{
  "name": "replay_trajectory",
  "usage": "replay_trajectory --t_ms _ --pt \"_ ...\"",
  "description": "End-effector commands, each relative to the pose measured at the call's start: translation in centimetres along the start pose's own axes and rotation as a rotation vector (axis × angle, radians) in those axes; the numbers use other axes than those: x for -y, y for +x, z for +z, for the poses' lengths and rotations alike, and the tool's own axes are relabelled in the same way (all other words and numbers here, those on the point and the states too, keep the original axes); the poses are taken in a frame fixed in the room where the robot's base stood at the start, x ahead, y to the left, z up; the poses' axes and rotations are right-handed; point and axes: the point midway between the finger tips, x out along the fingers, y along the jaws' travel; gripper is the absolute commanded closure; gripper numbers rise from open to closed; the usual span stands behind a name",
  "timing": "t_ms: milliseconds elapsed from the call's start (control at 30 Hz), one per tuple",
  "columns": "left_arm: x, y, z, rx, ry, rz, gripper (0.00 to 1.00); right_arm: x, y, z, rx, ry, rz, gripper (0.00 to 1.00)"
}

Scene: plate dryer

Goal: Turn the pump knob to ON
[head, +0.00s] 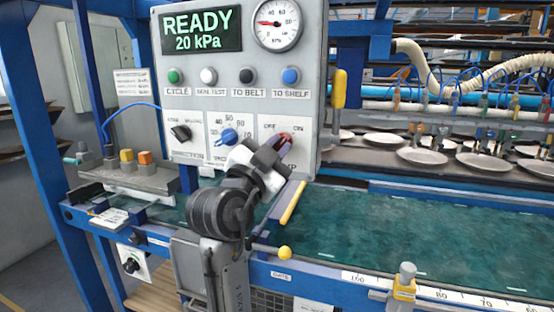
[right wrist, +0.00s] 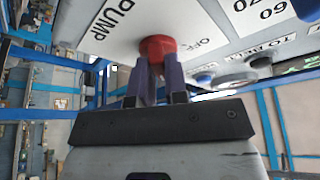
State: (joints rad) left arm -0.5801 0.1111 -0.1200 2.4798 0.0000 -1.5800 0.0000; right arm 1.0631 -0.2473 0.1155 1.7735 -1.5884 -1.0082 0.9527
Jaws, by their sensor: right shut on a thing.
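The red pump knob (head: 285,139) is at the lower right of the grey control panel (head: 185,112), on a white plate with OFF on the left and ON on the right. My right gripper (head: 281,147) is at the knob and hides part of it and part of the PUMP label. In the right wrist view the two fingers (right wrist: 157,80) are closed on the red knob (right wrist: 157,47). Which way the knob points is hard to tell. The panel's display (head: 201,32) reads READY, 20 kPa. My left gripper does not show.
The black direction knob (head: 180,132) and blue speed knob (head: 229,136) are left of the pump knob. A row of buttons (head: 247,75) sits above. A yellow-handled lever (head: 339,89) stands beside the panel's right edge. The green belt (head: 400,224) runs to the right, below several plates (head: 422,156).

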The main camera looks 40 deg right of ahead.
Motion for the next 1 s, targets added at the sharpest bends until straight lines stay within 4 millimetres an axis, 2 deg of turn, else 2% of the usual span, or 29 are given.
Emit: replay_trajectory --t_ms 400,967,1000 --pt "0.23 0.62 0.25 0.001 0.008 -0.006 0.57 0.12 0.00 -0.17 -0.002 0.163 0.066 1.00" --pt "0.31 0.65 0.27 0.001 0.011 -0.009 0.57 0.13 0.01 -0.21 -0.001 0.190 0.076 1.00" --pt "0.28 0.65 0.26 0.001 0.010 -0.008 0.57 0.13 0.01 -0.22 -0.001 0.189 0.076 0.85"
